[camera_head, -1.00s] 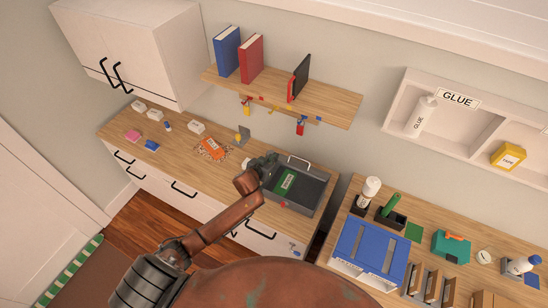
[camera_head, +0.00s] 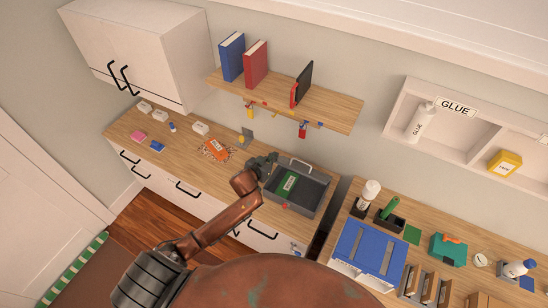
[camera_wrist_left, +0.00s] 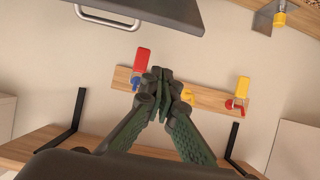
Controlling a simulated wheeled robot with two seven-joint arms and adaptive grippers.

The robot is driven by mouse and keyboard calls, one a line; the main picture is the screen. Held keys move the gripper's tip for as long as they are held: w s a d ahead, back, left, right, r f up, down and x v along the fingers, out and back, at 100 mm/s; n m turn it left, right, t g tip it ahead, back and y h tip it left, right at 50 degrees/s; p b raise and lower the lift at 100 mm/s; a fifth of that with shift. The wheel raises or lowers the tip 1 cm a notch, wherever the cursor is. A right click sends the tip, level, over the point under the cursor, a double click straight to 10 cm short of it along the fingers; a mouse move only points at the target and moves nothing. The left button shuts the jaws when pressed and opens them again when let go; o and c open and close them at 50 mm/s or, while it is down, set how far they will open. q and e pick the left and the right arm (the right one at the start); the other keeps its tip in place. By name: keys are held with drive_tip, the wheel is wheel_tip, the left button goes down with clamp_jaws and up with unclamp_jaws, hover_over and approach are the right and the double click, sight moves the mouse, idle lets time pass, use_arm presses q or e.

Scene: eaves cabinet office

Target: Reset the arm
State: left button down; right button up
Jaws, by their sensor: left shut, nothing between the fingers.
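My left gripper (camera_head: 264,162) is over the left edge of a grey tray (camera_head: 313,205) on the wooden counter, at the end of my rust-brown arm. In the left wrist view the gripper (camera_wrist_left: 160,73) is shut, its dark green fingers together with nothing between them. Behind it in that view is a wooden key rail (camera_wrist_left: 205,95) with a red tag (camera_wrist_left: 142,61) and a yellow tag (camera_wrist_left: 242,88). A green packet (camera_head: 287,183) lies in the tray. My right gripper is in neither view.
A shelf (camera_head: 335,109) with books hangs above. A second counter at right holds a blue-topped box (camera_head: 370,247), a teal item (camera_head: 447,247) and bottles.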

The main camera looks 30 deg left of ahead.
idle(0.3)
use_arm(q)
drive_tip(key=s+a+f+g, duration=0.1)
drive_tip(key=s+f+g, duration=0.15)
drive_tip(key=s, duration=1.05)
drive_tip(key=s+f+g+y, duration=0.1)
drive_tip(key=s+g, duration=0.2)
drive_tip(key=s, duration=1)
drive_tip(key=s+a+f+g, duration=0.1)
drive_tip(key=s+f+g, duration=0.15)
drive_tip(key=s, duration=1.05)
drive_tip(key=s+d+f+g+b, duration=0.15)
drive_tip(key=f+b, duration=0.55)
drive_tip(key=f, duration=1.5)
drive_tip(key=s+f+g+b, duration=0.15)
drive_tip(key=f+b, duration=0.55)
drive_tip(key=f, duration=1.5)
drive_tip(key=s+f+b, duration=0.5)
drive_tip(key=s+f, duration=0.4)
drive_tip(key=f, duration=0.4)
drive_tip(key=s+f+m+b, duration=0.1)
drive_tip(key=s+f+b, duration=0.4)
drive_tip(key=s+f, duration=0.5)
wheel_tip(320, 180, down, 4)
drive_tip(key=shift+s+g, duration=0.25)
drive_tip(key=shift+g, duration=0.05)
drive_tip(key=shift+d, duration=0.1)
